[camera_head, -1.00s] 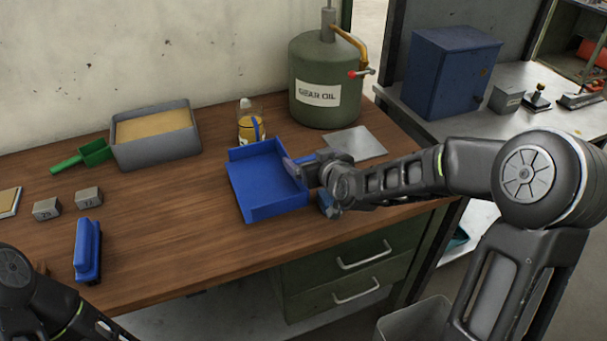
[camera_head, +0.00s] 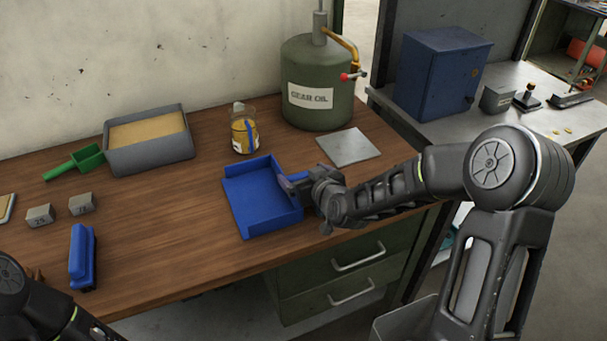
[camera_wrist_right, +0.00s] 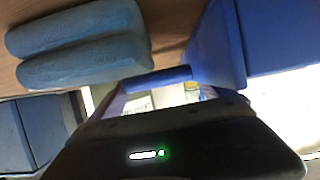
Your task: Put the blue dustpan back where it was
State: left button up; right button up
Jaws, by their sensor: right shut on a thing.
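A glass jar (camera_head: 244,136) stands behind the pan, with the gear oil can (camera_head: 318,85) and a flat grey plate (camera_head: 349,147) nearby. A blue brush (camera_head: 82,257), small blocks, a green scoop (camera_head: 85,160) and a sand tray (camera_head: 150,158) lie left. Light blue rounded things (camera_wrist_right: 80,45) lie near the gripper.

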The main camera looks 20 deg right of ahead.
jog(key=shift+f, duration=0.15)
jog(key=o, duration=1.5)
jog(key=shift+c, duration=0.2)
jog(key=shift+r, duration=0.25)
jog(key=shift+s+d, duration=0.1)
jog(key=shift+s, duration=0.15)
jog(key=b+v, duration=0.1)
jog(key=v, duration=1)
jog(key=shift+s+r, duration=0.1)
jog(key=shift+s, duration=0.1)
